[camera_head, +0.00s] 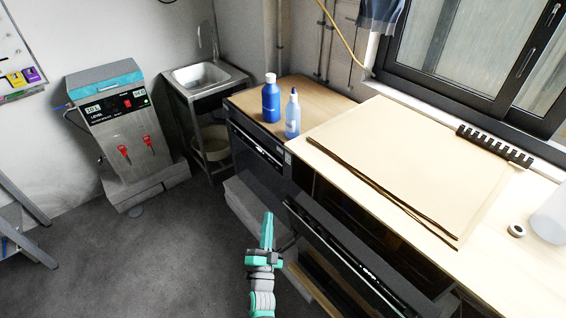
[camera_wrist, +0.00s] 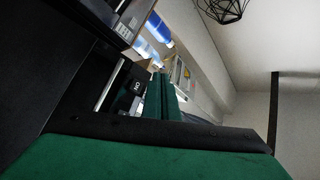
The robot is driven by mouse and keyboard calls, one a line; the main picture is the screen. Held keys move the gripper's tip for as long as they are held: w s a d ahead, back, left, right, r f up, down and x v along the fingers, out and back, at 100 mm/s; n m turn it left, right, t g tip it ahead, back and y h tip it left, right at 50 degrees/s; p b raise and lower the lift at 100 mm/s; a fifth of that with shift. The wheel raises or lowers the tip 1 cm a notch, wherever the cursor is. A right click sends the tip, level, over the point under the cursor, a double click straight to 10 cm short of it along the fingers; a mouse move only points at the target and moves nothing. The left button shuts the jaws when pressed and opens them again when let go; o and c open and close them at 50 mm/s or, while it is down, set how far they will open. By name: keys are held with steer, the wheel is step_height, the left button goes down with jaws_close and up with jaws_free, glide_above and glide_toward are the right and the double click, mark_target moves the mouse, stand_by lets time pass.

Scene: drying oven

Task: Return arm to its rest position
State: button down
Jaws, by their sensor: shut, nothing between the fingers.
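My gripper (camera_head: 267,232) shows at the lower middle of the head view, teal and grey, with its fingers together and nothing between them. It is in front of the dark oven (camera_head: 352,270) under the wooden worktop, whose front door is tilted open at the top. In the head view the gripper tip overlaps the area just left of the door; I cannot tell whether they touch. In the wrist view my green fingers (camera_wrist: 163,98) are together, seen at a tilt.
A blue bottle (camera_head: 271,100) and a spray bottle (camera_head: 292,116) stand on the back worktop. Brown sheets (camera_head: 420,160) lie on the near worktop. A sink (camera_head: 203,78) and a water boiler (camera_head: 118,130) stand at the back left.

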steer(key=s+f+n+g+y, duration=0.1)
steer(key=s+f+n+g, duration=0.15)
steer(key=s, duration=1.05)
steer(key=s+f+n+g+y, duration=0.1)
steer(key=s+f+n, duration=0.15)
steer(key=s, duration=0.95)
steer(key=s+r+n+g, duration=0.1)
steer(key=s+r+n, duration=0.1)
steer(key=s, duration=0.4)
steer(key=s+d+r+n+g, duration=0.1)
steer(key=s+r+n, duration=0.1)
steer(key=s+r, duration=0.3)
steer(key=s+r+n+g, duration=0.1)
steer(key=s+r+n, duration=0.1)
steer(key=s, duration=0.7)
steer(key=shift+d+r+y, duration=0.35)
steer(key=shift+r+y, duration=0.05)
steer(key=shift+r, duration=0.35)
steer(key=c, duration=2.4)
jaws_free()
steer(key=shift+s, duration=0.1)
steer(key=shift+c, duration=0.2)
